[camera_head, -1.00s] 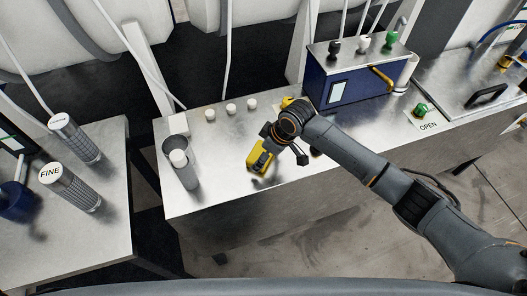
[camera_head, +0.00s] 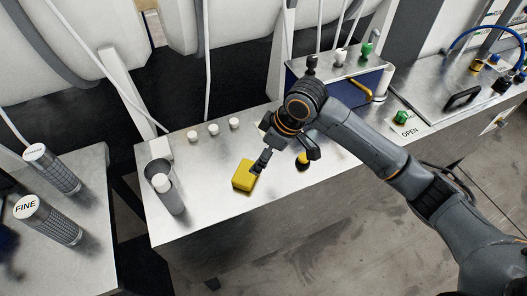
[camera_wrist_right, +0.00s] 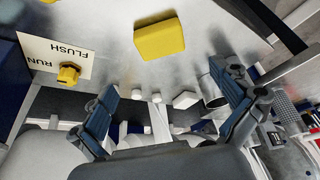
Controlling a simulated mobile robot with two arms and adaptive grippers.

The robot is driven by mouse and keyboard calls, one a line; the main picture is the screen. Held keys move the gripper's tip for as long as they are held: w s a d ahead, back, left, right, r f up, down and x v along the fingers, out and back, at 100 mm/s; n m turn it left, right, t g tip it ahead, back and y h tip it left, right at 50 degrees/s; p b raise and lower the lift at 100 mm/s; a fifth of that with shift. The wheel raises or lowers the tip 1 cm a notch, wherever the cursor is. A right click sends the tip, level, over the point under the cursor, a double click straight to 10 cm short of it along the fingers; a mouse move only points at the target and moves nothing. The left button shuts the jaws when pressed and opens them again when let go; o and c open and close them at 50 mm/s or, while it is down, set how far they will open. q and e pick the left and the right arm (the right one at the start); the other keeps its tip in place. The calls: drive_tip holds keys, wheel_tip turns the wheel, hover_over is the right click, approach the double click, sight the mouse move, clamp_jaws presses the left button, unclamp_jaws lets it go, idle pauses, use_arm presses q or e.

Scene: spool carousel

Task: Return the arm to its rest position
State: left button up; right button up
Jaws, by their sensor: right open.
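My right arm comes in from the right in the head view. Its gripper (camera_head: 285,154) is above the metal bench (camera_head: 210,215), close to a yellow block (camera_head: 243,176). One dark finger overlaps the block's right edge in that view. In the right wrist view, the two fingers of the gripper (camera_wrist_right: 168,85) are spread wide with nothing between them. The yellow block (camera_wrist_right: 160,38) lies on the bench beyond the fingertips, apart from them. My left gripper is not in view.
A yellow knob (camera_wrist_right: 69,73) on a RUN/FLUSH plate is near the gripper. A blue box (camera_head: 335,87) with knobs stands behind the arm. A grey cup (camera_head: 168,190) and several white caps (camera_head: 213,129) are left. Bare bench lies in front of the cup.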

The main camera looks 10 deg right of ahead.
idle(0.5)
drive_tip(key=s+d+f+m+t, duration=0.1)
drive_tip(key=s+d+f+m, duration=0.2)
drive_tip(key=s, duration=0.4)
drive_tip(key=s+d+f+m+t, duration=0.1)
drive_tip(key=s+d+f+m, duration=0.15)
drive_tip(key=s+f, duration=0.4)
drive_tip(key=s+d+m+h, duration=0.4)
drive_tip(key=s+d+m, duration=0.1)
drive_tip(key=s+d, duration=0.55)
wheel_tip(320, 180, down, 30)
drive_tip(key=s+g+b, duration=0.2)
drive_tip(key=s, duration=0.1)
drive_tip(key=s+d+f+g, duration=0.1)
drive_tip(key=s+d+f, duration=0.1)
drive_tip(key=s+f, duration=1.3)
drive_tip(key=shift+s+d+f+b, duration=0.3)
drive_tip(key=shift+s+f+b, duration=0.1)
drive_tip(key=shift+s, duration=0.05)
